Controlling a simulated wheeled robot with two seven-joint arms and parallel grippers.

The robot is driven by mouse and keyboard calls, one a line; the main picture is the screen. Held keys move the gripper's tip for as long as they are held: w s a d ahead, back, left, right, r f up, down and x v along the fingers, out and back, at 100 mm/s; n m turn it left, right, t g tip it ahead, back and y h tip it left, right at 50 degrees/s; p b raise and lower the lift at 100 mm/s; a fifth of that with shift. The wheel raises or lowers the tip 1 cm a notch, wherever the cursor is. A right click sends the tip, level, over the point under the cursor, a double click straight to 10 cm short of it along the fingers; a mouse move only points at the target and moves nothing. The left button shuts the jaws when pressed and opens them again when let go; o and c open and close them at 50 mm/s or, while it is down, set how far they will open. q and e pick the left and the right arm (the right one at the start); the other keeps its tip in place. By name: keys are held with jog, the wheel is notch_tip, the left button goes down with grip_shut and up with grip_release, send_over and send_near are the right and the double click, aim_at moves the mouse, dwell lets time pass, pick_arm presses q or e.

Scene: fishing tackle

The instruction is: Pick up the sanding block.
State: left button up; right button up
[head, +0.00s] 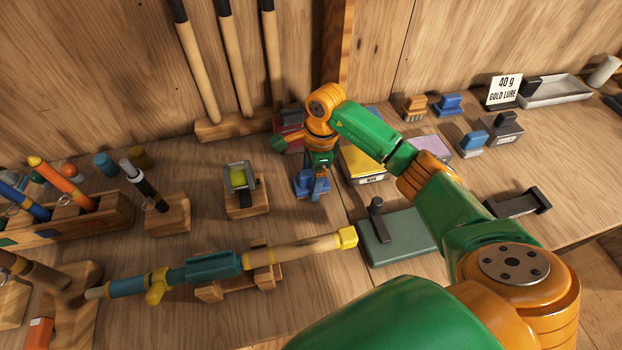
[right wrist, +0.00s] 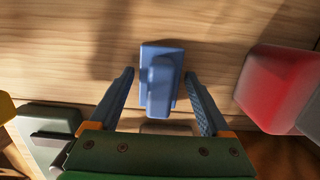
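A blue block with a raised grip on top, which I take as the sanding block (head: 299,186), stands on the wooden bench below my right gripper (head: 318,182). In the right wrist view the blue block (right wrist: 160,84) lies between the two blue fingers of my right gripper (right wrist: 159,76). The fingers are spread, with a gap showing on each side of the block. The gripper points down, and in the head view it partly hides the block. My left gripper is in neither view.
A red object (right wrist: 280,88) stands close beside the block. A yellow box (head: 362,166) and a green-grey plate with a dark handle (head: 393,240) lie to the right. A holder with a yellow-green item (head: 240,185) is to the left. A rod (head: 205,270) rests in front.

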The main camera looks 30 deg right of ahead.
aim_at(311, 172)
jog(key=shift+s, duration=0.1)
jog(key=c, duration=0.7)
grip_shut()
jog(key=shift+r, duration=0.25)
notch_tip(311, 172, up, 3)
jog(key=shift+f+b, duration=0.1)
jog(key=shift+b, duration=0.95)
jog(key=s+a+r, duration=0.7)
jog(key=s+r, duration=0.2)
jog(key=s, duration=0.2)
jog(key=shift+s+a+r+b, duration=0.25)
jog(key=shift+a+r+b, duration=0.1)
jog(key=shift+a+r, duration=0.05)
